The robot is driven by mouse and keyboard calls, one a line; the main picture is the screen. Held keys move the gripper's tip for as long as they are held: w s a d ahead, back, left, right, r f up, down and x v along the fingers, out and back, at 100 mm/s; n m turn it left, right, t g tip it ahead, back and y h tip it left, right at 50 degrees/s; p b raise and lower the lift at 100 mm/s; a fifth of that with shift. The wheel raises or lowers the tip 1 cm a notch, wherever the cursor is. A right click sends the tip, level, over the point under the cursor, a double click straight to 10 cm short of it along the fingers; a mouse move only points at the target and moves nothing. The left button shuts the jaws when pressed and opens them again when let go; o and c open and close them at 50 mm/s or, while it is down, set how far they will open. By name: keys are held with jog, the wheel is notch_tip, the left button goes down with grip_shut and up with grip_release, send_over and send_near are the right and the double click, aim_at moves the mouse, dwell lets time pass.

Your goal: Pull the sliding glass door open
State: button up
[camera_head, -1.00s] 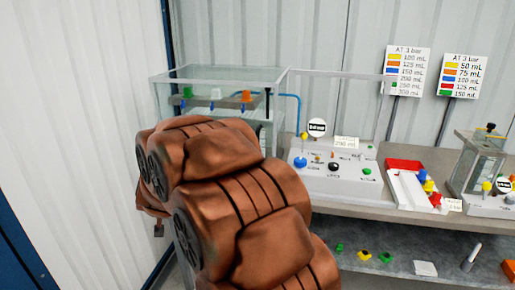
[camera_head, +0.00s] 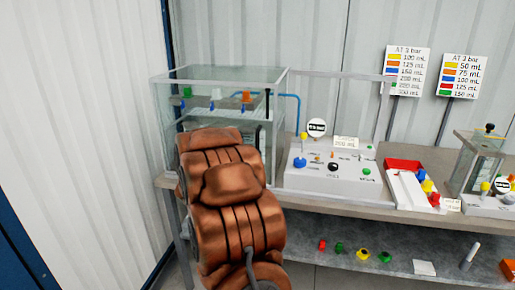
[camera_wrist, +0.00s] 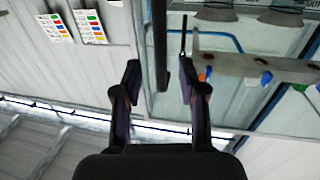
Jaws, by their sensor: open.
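The glass cabinet (camera_head: 222,78) stands at the left end of the bench, with clear panels in a pale frame. A dark vertical bar, which looks like the door handle (camera_head: 268,103), is at its right front corner. In the wrist view the dark handle (camera_wrist: 160,45) comes down from the top edge between my fingers. My gripper (camera_wrist: 158,80) is open, one finger on each side of the bar, and I see no clear contact. The glass door (camera_wrist: 225,45) fills the right of the wrist view. In the head view my arm hides my gripper and the cabinet's lower front.
A control panel (camera_head: 333,172) with knobs stands right of the cabinet. A red and white tray (camera_head: 404,180) and a second device (camera_head: 480,165) lie further right. Coloured caps (camera_head: 362,254) lie on the lower shelf. A white wall closes the left side.

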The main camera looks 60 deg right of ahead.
aim_at(257, 148)
jog(key=shift+w+d+p, duration=0.15)
jog(key=shift+d+p, duration=0.1)
jog(key=shift+d, duration=0.7)
jog(key=shift+w+d+p, duration=0.2)
jog(key=shift+d, duration=0.75)
jog(key=shift+w+d+p, duration=0.15)
jog(key=shift+d+p, duration=0.1)
jog(key=shift+d, duration=0.7)
jog(key=shift+c, duration=0.3)
grip_shut()
